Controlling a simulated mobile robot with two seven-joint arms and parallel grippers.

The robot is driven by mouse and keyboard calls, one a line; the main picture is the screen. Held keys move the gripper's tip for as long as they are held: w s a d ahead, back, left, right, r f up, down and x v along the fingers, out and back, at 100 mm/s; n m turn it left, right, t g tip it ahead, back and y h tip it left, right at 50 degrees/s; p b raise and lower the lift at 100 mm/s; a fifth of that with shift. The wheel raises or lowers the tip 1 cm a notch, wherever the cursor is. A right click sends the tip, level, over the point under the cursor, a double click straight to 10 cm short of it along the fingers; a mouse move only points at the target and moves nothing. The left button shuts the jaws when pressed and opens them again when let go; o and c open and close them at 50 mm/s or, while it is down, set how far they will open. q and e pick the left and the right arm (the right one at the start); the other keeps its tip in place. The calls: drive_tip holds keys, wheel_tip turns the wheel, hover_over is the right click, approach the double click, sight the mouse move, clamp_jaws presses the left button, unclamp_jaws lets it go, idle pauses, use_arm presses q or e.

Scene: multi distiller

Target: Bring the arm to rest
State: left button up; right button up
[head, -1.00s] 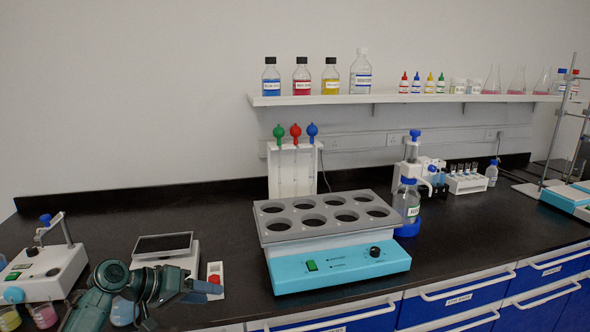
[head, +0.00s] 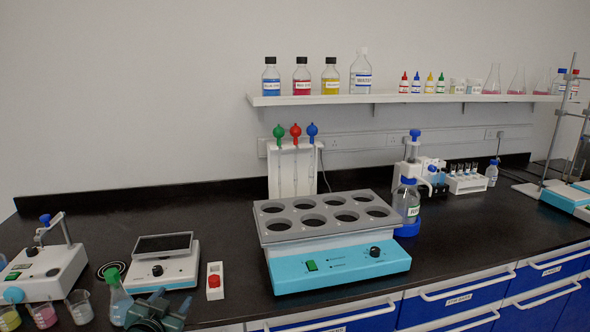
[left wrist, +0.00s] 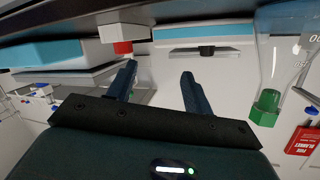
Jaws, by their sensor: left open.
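My left gripper (head: 170,303) is at the bottom edge of the head view, over the front of the black bench, just in front of the balance. In the left wrist view its two dark fingers (left wrist: 158,86) are spread apart with nothing between them. Most of my left arm is out of the head view. My right gripper is in neither view.
The balance (head: 165,267), a green-topped flask (head: 116,293) and a small red-and-white block (head: 214,284) are close to my left gripper. Beakers (head: 80,309) stand left. The water bath (head: 338,263) stands right. The bench behind the balance is clear.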

use_arm(q)
drive_tip(key=s+d+f+g+h, duration=0.1)
drive_tip(key=s+d+f, duration=0.3)
drive_tip(key=s, duration=0.6)
drive_tip(key=s+d+f+g+h, duration=0.1)
drive_tip(key=s+d+f, duration=0.3)
drive_tip(key=s, duration=0.6)
drive_tip(key=s+d+f+g+h, duration=0.1)
drive_tip(key=s+d+f, duration=0.4)
drive_tip(key=s, duration=0.5)
drive_tip(key=shift+s+d+n+g, duration=0.3)
drive_tip(key=shift+d+n+g, duration=0.1)
drive_tip(key=shift+g, duration=0.4)
